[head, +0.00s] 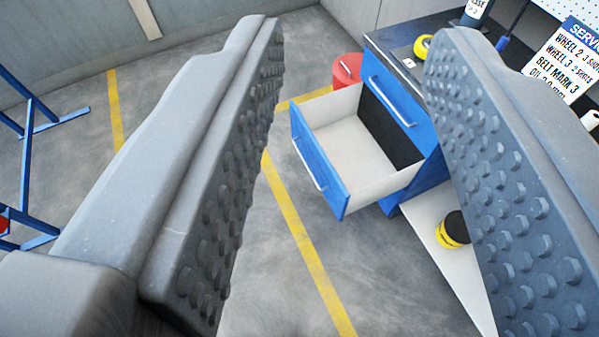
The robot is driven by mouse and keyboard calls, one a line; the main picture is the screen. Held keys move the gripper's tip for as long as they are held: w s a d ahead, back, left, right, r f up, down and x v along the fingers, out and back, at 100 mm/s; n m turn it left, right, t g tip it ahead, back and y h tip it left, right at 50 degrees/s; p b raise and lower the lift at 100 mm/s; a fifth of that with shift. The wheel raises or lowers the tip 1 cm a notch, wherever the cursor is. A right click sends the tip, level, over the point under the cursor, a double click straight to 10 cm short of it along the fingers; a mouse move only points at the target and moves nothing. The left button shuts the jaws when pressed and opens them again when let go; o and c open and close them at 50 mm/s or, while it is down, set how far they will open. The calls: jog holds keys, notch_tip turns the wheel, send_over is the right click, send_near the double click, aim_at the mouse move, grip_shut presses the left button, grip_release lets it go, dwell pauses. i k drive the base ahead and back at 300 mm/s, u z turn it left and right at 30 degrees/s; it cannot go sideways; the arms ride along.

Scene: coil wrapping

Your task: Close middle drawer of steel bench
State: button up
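The steel bench (380,47) stands at the right, with a dark top and blue drawer fronts. One drawer (318,166) with a blue front and a bar handle is pulled far out and looks empty. Above it a closed blue drawer (398,95) has its own handle. The open drawer shows between the fingers, farther off, and I see no contact. The right finger hides part of the bench.
A red can (347,70) stands behind the open drawer. A yellow-black container (453,230) sits on the white lower shelf (427,222). A service sign (562,60) and yellow tape (422,47) are at the bench top. A blue frame (28,130) stands left. The floor before the drawer is clear.

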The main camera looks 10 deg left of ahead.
aim_at(343, 158)
jog(key=u, duration=1.45)
jog(key=k, duration=1.2)
jog(key=z, duration=1.05)
jog(key=i, duration=1.7)
jog(key=u, duration=0.05)
